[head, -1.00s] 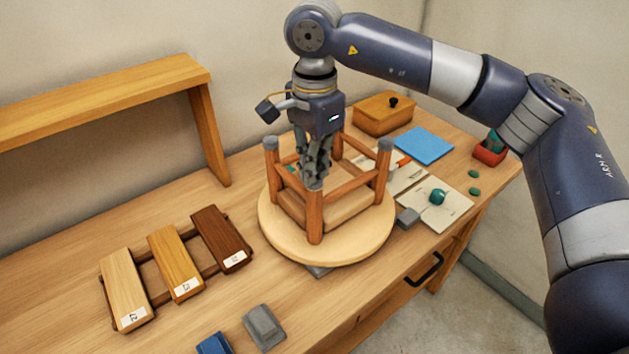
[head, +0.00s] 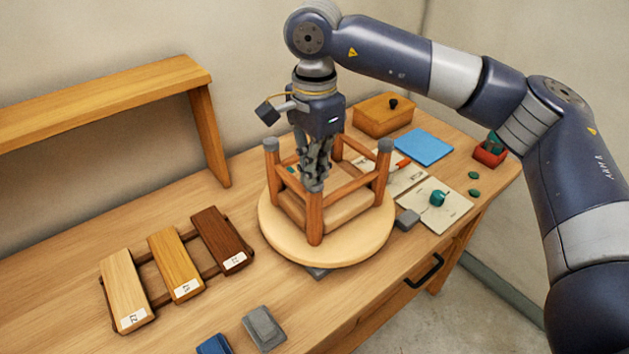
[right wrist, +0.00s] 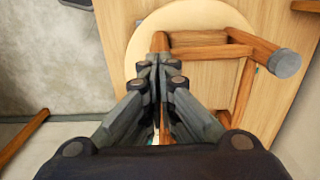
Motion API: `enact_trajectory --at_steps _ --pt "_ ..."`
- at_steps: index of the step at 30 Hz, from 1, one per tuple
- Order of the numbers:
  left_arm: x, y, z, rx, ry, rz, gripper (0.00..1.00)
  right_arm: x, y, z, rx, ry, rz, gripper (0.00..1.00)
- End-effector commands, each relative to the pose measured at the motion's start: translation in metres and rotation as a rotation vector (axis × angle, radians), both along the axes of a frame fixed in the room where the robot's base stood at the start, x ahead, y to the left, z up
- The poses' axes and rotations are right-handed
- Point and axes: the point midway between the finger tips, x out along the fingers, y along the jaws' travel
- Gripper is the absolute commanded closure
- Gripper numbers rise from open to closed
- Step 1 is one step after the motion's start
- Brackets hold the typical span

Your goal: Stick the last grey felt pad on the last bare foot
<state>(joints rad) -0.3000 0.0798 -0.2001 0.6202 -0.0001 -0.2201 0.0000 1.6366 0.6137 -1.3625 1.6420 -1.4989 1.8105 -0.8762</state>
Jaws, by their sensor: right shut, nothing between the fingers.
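A wooden stool (head: 315,222) stands upside down on a round pale board (head: 280,235). Its left foot (head: 271,144) and right foot (head: 385,145) carry grey caps. The right wrist view shows a grey-capped foot (right wrist: 285,63) too. My right gripper (head: 315,184) is shut, fingertips down at the top of the near leg (head: 315,215). The fingers (right wrist: 157,65) also show shut in the right wrist view. They hide most of that leg's end; I cannot tell whether the grey there is a pad or fingertips. No separate loose pad is clearly visible. My left gripper is out of view.
A rack of wood samples (head: 176,264) lies at left. A grey block (head: 263,328) and blue block (head: 213,344) are at the front edge. A lidded wooden box (head: 383,116), blue sheet (head: 423,146) and red container (head: 490,152) stand behind. A shelf (head: 100,100) rises at back left.

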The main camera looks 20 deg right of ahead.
Motion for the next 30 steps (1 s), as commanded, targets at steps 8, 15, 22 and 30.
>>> enact_trajectory --at_steps 8,15,22,30 --pt "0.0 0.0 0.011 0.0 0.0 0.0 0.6 -0.001 0.0 0.016 -0.003 0.008 0.002 1.0" --pt "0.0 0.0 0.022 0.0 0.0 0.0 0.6 -0.001 0.0 0.036 -0.001 0.004 0.001 1.0" --pt "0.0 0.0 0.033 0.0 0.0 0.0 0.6 0.0 0.0 0.055 -0.001 0.003 0.001 1.0" --pt "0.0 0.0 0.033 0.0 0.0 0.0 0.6 0.0 0.0 0.059 -0.001 0.002 0.0 1.0"
